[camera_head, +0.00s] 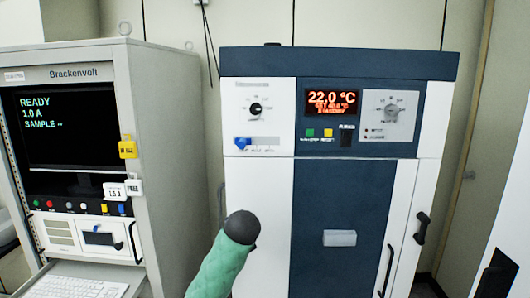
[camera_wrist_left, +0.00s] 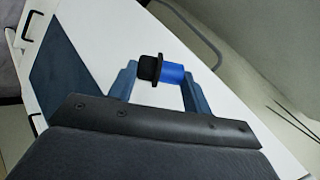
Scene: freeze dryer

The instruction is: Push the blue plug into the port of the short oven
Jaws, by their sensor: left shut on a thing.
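The short oven (camera_head: 355,220) is a white and dark blue cabinet in the middle of the head view, with a display reading 22.0 °C. On its white upper-left panel, below a black knob, is a small blue part (camera_head: 242,143); I cannot tell whether this is the port. In the left wrist view my left gripper (camera_wrist_left: 164,80) is shut on the blue plug (camera_wrist_left: 174,73), a blue cylinder with a black flanged end (camera_wrist_left: 149,68). The plug lies sideways between the blue fingers. In the head view a green sleeved arm with a dark end hides the gripper. My right gripper is out of view.
A grey Brackenvolt cabinet (camera_head: 165,150) with a READY screen stands left of the oven, with a keyboard (camera_head: 80,288) below. Black door handles (camera_head: 421,228) stick out at the oven's right. A narrow gap separates the two cabinets.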

